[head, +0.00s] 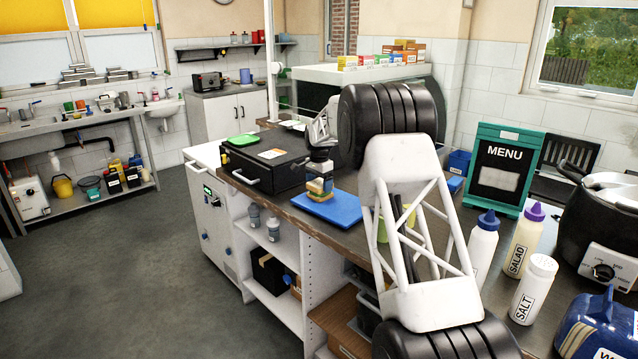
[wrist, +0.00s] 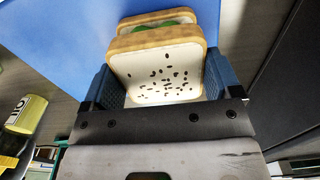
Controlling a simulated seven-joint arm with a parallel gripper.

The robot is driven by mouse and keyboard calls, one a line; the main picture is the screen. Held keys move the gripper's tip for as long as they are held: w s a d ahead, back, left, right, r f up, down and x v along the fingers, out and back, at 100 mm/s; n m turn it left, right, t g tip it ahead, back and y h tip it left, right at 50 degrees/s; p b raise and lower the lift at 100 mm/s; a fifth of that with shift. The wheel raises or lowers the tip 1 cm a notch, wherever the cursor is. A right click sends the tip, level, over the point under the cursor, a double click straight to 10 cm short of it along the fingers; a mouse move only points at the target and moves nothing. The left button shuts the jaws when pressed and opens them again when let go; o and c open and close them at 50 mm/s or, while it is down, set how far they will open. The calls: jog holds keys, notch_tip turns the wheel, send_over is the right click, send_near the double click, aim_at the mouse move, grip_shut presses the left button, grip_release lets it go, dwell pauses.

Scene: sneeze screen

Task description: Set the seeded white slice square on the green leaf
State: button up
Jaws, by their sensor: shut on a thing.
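The seeded white slice (wrist: 165,78) has a brown crust and dark seeds on its pale face. My gripper (wrist: 165,85) is shut on it, with a blue finger pad at each side edge. Just beyond the slice in the wrist view, part of the green leaf (wrist: 170,28) shows on another crusted slice (wrist: 157,16); the rest is hidden. In the head view my gripper (head: 320,172) points down right over the small stack (head: 319,190) on the blue board (head: 338,209). I cannot tell whether the held slice touches the leaf.
A black box-shaped appliance (head: 262,165) with a green item (head: 243,140) on top stands left of the board. Squeeze bottles (head: 483,245), a salt shaker (head: 533,288) and a menu sign (head: 502,166) stand to the right. My arm hides part of the counter.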

jog(key=shift+f, duration=0.2)
jog(key=o, duration=0.7)
jog(key=shift+o, duration=0.2)
jog(key=shift+r, duration=0.1)
jog(key=shift+r, duration=3.8)
